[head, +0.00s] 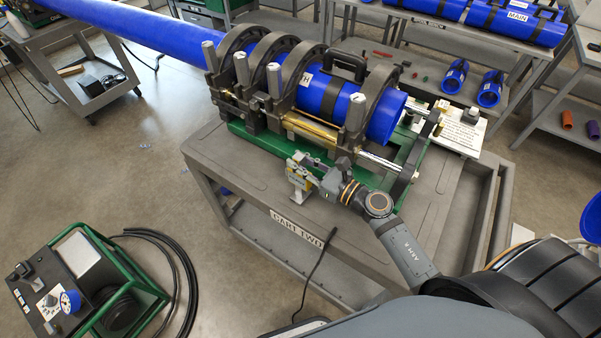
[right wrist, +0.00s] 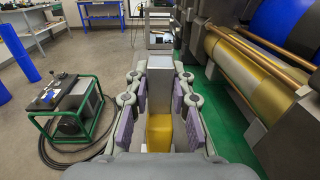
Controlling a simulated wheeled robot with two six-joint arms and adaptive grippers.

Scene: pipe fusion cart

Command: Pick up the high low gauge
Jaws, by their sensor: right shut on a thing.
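The high low gauge (head: 299,184) is a small tool with a yellow body and grey metal parts. In the head view it is upright at the near side of the cart top, in front of the green pipe fusion machine. My right gripper (head: 311,170) is shut on it. In the right wrist view the gauge (right wrist: 160,132) shows its yellow block and a grey post between the purple pads of my right gripper (right wrist: 160,110). I cannot tell whether its foot touches the cart. My left gripper is not in view.
The fusion machine (head: 290,125) clamps a long blue pipe (head: 150,28) on the grey cart (head: 238,178), close behind my right gripper. A green-framed power unit (head: 90,285) with black hoses stands on the floor at the lower left. Benches with blue pipes stand behind.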

